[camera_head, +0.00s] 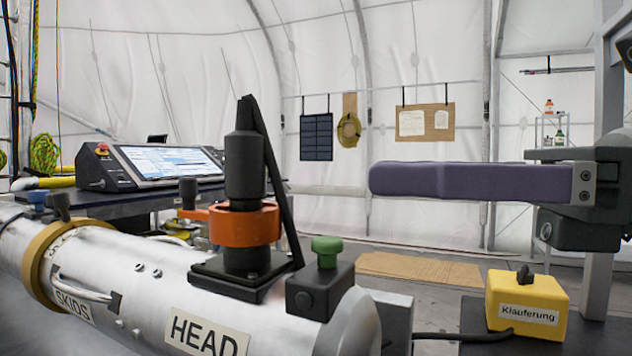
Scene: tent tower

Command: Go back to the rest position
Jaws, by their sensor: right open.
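My right gripper (385,180) comes in from the right edge and points left, with long purple-grey fingers. It is seen from the side, so the fingers overlap and the gap between them is hidden. It is open. Nothing shows hanging from it, and it is in the air, apart from the things below. My left gripper is not in view.
A metal cylinder (150,285) marked SKIDS and HEAD fills the lower left. A black tool with an orange ring (245,226) and a green-knobbed block (320,288) stand on it. A yellow box (527,300) labelled Kläuferung sits below my gripper. A console (165,163) stands behind.

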